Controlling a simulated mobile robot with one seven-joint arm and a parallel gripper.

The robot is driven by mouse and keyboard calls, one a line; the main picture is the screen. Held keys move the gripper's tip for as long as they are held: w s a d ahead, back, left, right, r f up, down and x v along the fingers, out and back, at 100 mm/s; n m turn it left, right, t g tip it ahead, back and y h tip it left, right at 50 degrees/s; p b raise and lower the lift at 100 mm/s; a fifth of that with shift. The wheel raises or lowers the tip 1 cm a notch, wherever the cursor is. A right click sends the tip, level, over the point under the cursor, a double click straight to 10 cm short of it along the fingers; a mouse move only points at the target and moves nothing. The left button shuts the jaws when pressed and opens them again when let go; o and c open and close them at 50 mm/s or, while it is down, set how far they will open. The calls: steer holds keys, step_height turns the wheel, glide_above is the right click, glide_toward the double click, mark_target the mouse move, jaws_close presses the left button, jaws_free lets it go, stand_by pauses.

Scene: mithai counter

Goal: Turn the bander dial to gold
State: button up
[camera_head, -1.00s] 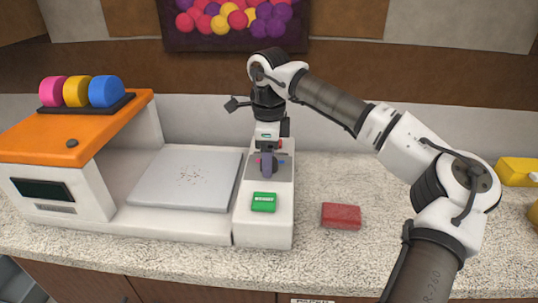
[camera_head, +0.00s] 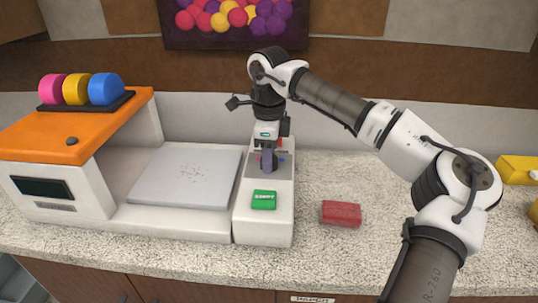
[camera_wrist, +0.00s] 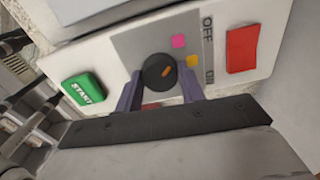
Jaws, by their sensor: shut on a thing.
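The bander dial (camera_wrist: 153,82) is a round black knob with an orange pointer line, on a grey panel. In the wrist view its pointer aims right and slightly up, roughly toward the gold square (camera_wrist: 193,61). A pink mark (camera_wrist: 179,41) lies above and left of the gold one. My gripper (camera_wrist: 162,78) is shut on the dial, one purple-grey finger on each side. In the head view my gripper (camera_head: 267,160) points down on the panel and hides the dial.
A green START button (camera_wrist: 84,93) and a red block-shaped switch (camera_wrist: 242,48) by OFF lettering flank the panel. The bander has a flat grey plate (camera_head: 188,178) and an orange top (camera_head: 75,140) with coloured rolls. A red block (camera_head: 341,213) lies on the speckled counter.

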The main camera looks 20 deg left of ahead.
steer(key=m+b, duration=0.1)
steer(key=m, duration=0.2)
steer(key=shift+m, duration=0.3)
steer(key=shift+m+b, duration=0.5)
steer(key=shift+m, duration=1.8)
steer(key=o, duration=1)
step_height(320, 180, up, 14)
steer(key=shift+f+b, duration=0.1)
steer(key=shift+b, duration=0.2)
